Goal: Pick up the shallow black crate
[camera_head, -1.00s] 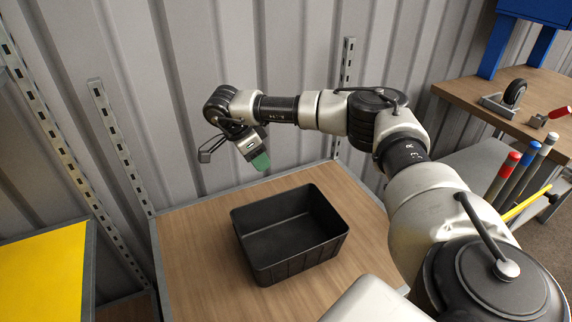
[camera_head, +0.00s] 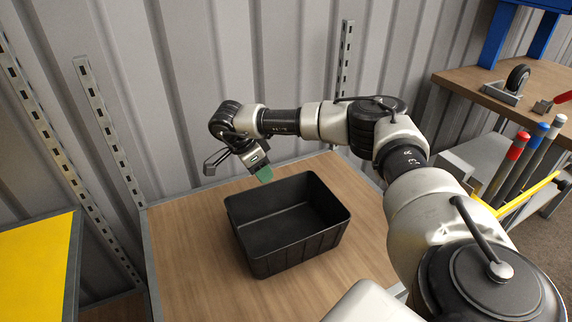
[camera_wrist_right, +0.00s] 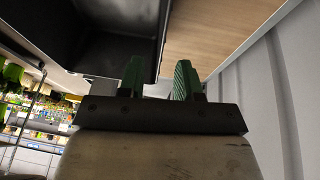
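The shallow black crate (camera_head: 290,258) sits upright and empty on a wooden shelf top (camera_head: 195,265). My right gripper (camera_head: 264,175), with green fingertips, is at the crate's far rim, just above it and toward its left. In the right wrist view the two green fingers (camera_wrist_right: 160,80) are apart with a gap between them. The crate (camera_wrist_right: 115,40) fills the upper left there, and its wall edge lies close to the gap. I cannot tell whether the fingers touch the rim. My left gripper is not in view.
A corrugated metal wall (camera_head: 250,60) stands close behind the shelf. Slotted uprights (camera_head: 110,140) rise at its corners. A yellow surface (camera_head: 35,265) is at the left.

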